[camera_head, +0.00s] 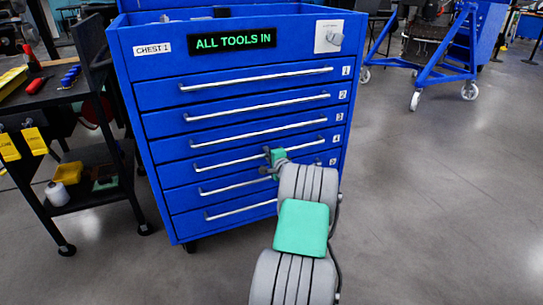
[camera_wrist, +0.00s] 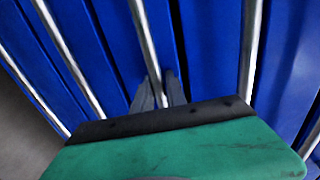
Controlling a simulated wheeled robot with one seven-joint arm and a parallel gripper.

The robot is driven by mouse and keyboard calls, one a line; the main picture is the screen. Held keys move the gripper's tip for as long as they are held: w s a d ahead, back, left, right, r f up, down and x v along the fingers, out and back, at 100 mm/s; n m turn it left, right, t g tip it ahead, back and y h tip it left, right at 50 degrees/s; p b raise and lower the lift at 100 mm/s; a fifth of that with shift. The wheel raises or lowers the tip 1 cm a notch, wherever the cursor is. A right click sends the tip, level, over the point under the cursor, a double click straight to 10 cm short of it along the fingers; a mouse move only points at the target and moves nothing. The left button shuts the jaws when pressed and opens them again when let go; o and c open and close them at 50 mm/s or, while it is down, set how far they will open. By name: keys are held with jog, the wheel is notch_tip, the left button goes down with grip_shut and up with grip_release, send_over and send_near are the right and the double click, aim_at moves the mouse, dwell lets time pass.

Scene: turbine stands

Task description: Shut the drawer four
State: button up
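Drawer four (camera_head: 222,175) is a blue front in the blue chest (camera_head: 147,160), with its number at its right end. It looks about flush with its neighbours; a small gap is hard to tell. Its silver bar handle (camera_head: 225,161) runs across the front, and the right part is partly behind my gripper. My gripper (camera_head: 270,156) is at this handle. In the wrist view, two dark fingers (camera_wrist: 159,88) lie on either side of a silver bar (camera_wrist: 146,40), with a little blue showing between bar and right finger. They look slightly apart, and contact is unclear.
Other closed-looking drawers with bar handles lie above and below. A sign (camera_head: 233,41) reads "ALL TOOLS IN". A black cart (camera_head: 85,190) with tools stands close on the left. A blue wheeled stand (camera_head: 440,65) is at the back right. The floor (camera_head: 440,200) on the right is clear.

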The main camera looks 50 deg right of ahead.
jog(key=o, duration=0.3)
jog(key=shift+o, duration=0.2)
jog(key=p+v, duration=0.2)
jog(key=v, duration=0.5)
jog(key=shift+s+a+p, duration=0.2)
jog(key=shift+s+p, duration=0.15)
jog(key=shift+p, duration=0.05)
jog(key=shift+r, duration=0.15)
